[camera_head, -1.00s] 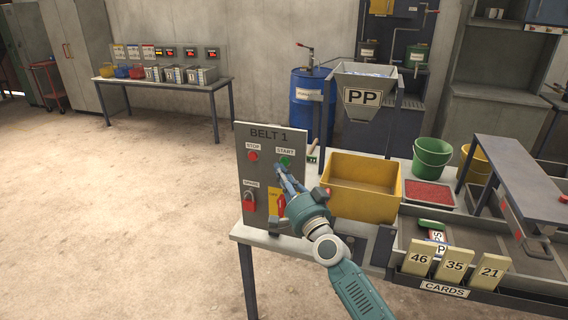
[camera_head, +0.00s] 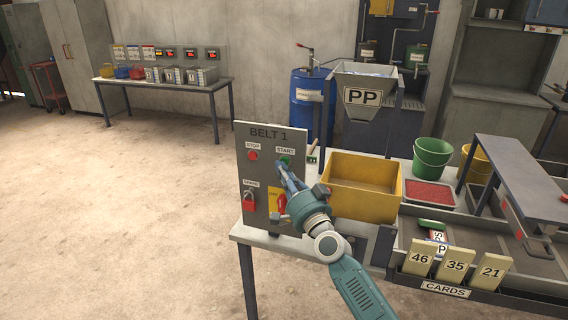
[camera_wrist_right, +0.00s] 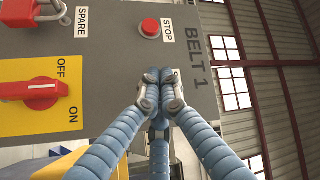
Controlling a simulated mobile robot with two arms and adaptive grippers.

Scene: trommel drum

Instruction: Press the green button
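The green button (camera_head: 285,160) sits under the START label on the upright grey BELT 1 panel (camera_head: 243,180). My right gripper (camera_head: 281,167) points up at this panel, its fingertips just below and partly over the button. In the right wrist view the blue fingers of my right gripper (camera_wrist_right: 159,88) converge with tips together, holding nothing visible. They hide the green button there; contact cannot be told. My left gripper is not in view.
The panel also has a red STOP button (camera_head: 253,155), a red padlock (camera_head: 248,202) under SPARE and a red rotary switch (camera_head: 281,201) on yellow. A yellow bin (camera_head: 363,205) stands close right of my right gripper. Open floor lies to the left.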

